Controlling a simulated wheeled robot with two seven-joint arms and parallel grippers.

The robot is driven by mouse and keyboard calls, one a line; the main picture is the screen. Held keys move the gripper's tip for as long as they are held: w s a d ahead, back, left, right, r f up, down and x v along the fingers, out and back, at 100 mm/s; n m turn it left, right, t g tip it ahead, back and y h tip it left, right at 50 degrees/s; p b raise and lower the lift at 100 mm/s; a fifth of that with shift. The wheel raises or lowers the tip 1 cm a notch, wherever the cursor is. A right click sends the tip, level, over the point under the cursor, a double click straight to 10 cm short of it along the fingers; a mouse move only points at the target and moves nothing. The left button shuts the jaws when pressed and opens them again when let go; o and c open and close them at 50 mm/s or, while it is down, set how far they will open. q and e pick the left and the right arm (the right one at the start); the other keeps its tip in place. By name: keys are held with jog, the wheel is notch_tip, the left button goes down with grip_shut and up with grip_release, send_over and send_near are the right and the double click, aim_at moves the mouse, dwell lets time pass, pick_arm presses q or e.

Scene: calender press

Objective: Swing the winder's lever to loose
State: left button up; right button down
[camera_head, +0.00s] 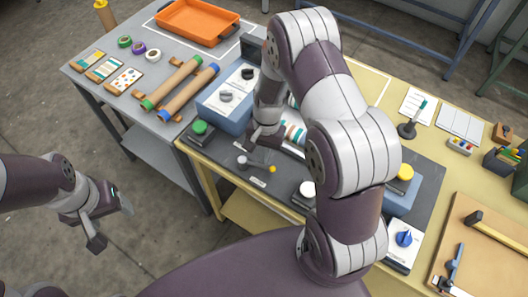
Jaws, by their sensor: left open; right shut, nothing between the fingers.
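A small lever (257,165) lies on the dark machine bed (215,155) near its front left edge. It has a round grey pivot at its left end and a yellow knob at its right end, and points right. A small label (257,183) sits just in front of it, too small to read. My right gripper (264,141) points down just behind the lever, shut and empty. It looks apart from the lever, though its height is hard to judge. My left gripper (112,224) is open and empty over the floor at the left, away from the tables.
A green button (200,127) and a white knob (307,188) flank the lever. A blue housing with dials (222,110) stands behind left. My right arm hides much of the machine. A grey table (95,85) holds rolls (185,95) and an orange tray (197,22).

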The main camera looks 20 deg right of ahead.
jog(key=shift+s+a+f+m, duration=0.15)
jog(key=shift+s+a+m, duration=0.25)
jog(key=shift+s+m, duration=0.35)
jog(key=shift+f, duration=0.15)
